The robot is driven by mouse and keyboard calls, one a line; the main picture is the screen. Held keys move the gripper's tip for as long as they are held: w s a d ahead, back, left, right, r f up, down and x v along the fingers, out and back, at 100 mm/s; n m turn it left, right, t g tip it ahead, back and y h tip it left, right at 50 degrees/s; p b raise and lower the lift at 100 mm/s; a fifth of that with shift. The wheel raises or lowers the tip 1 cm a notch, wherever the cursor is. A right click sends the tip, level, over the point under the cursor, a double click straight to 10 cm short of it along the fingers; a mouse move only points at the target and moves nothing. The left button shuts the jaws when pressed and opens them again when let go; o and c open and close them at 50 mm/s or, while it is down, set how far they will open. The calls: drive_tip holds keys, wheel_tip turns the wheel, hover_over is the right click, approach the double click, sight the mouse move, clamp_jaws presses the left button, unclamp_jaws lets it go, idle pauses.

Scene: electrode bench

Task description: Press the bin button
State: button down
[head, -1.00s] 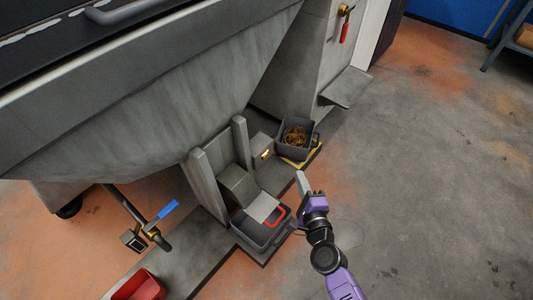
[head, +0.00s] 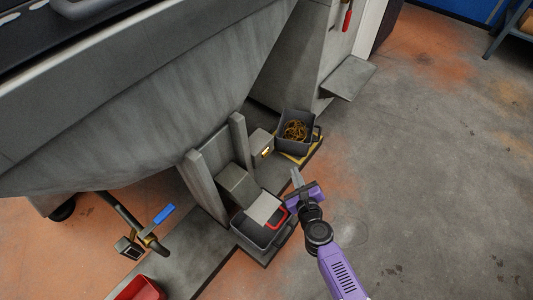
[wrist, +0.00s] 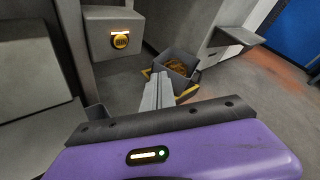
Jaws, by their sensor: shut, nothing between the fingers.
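The bin button (wrist: 121,41) is a round yellow button with dark markings on the front of a grey box (wrist: 97,22), under a small lit strip, upper left in the wrist view. In the head view the same button (head: 266,152) is a small bright yellow spot on the box between the two bins. My gripper (head: 296,172) is shut and empty, its fingers close together. Its fingertips (wrist: 161,76) also show in the wrist view, to the right of and below the button, apart from it.
A grey bin (head: 281,127) with tangled yellowish material stands on a yellow-edged base behind the box. A nearer dark bin (head: 248,232) with a red handle sits under a chute. Open floor lies to the right. A blue-handled valve (head: 163,214) is at left.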

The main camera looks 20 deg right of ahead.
drive_tip(key=w+a, duration=0.5)
drive_tip(key=w, duration=0.2)
drive_tip(key=shift+b, duration=0.45)
drive_tip(key=shift+w+a, duration=0.1)
drive_tip(key=shift+a, duration=0.05)
idle(1.7)
drive_tip(key=shift+w+a, duration=0.15)
drive_tip(key=shift+w, duration=0.05)
drive_tip(key=shift+w+a, duration=0.2)
drive_tip(key=shift+w, duration=0.15)
idle(1.0)
drive_tip(key=shift+s, duration=0.1)
drive_tip(key=shift+s+d, duration=0.45)
drive_tip(key=shift+s, duration=0.1)
drive_tip(key=shift+s, duration=0.1)
drive_tip(key=shift+s+d+p, duration=0.25)
drive_tip(key=shift+s+d, duration=0.5)
drive_tip(key=shift+s, duration=0.25)
drive_tip(key=shift+s+d+p, duration=0.25)
drive_tip(key=shift+s+d, duration=0.5)
drive_tip(key=shift+s, duration=0.2)
